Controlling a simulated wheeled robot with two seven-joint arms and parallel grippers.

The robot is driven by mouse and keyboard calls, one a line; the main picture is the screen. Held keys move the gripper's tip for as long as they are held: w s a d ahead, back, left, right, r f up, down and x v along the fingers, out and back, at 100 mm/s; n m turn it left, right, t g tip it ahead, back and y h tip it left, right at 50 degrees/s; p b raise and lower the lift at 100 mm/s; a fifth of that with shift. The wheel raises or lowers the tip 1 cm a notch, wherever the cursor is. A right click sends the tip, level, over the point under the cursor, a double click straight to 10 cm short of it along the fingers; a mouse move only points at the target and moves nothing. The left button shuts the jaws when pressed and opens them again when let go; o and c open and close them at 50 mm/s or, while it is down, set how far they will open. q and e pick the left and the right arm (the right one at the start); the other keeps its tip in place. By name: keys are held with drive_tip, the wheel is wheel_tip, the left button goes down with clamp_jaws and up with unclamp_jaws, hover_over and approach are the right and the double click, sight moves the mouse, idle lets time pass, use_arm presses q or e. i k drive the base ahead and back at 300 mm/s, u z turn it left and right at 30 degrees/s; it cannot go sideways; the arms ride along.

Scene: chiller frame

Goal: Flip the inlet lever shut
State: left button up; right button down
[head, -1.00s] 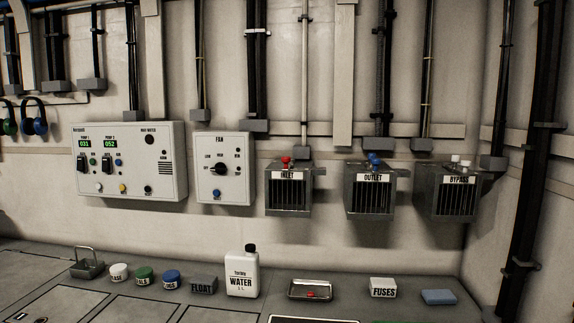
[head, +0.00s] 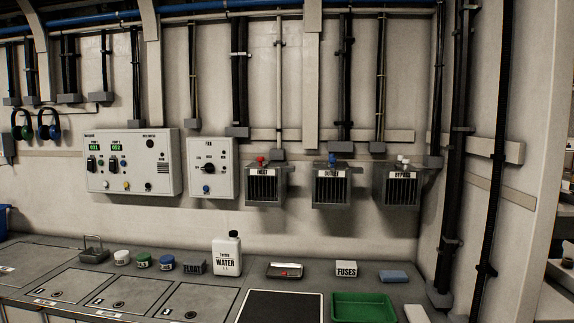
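The inlet unit (head: 265,186) is a grey barred box on the wall, labelled INLET, just right of the FAN box. Its red lever (head: 261,160) sits on top of the unit; it is too small to tell its exact position. To its right are the OUTLET unit (head: 332,187) with a blue lever (head: 332,159) and the BYPASS unit (head: 398,189) with a white lever (head: 402,160). Neither of my grippers shows in the head view.
Below stands a counter with a white water bottle (head: 227,254), a small metal tray (head: 285,270), a FUSES box (head: 346,269), a blue sponge-like block (head: 393,276), a green tray (head: 363,308) and a black mat (head: 281,307). The wall in front of the inlet unit looks unobstructed.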

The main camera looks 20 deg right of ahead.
sight(267, 163)
drive_tip(key=k, duration=0.55)
drive_tip(key=z, duration=0.8)
drive_tip(key=i, duration=0.65)
drive_tip(key=z, duration=0.5)
drive_tip(key=i, duration=0.8)
drive_tip(key=u, duration=0.9)
drive_tip(key=i, duration=0.45)
drive_tip(key=u, duration=0.55)
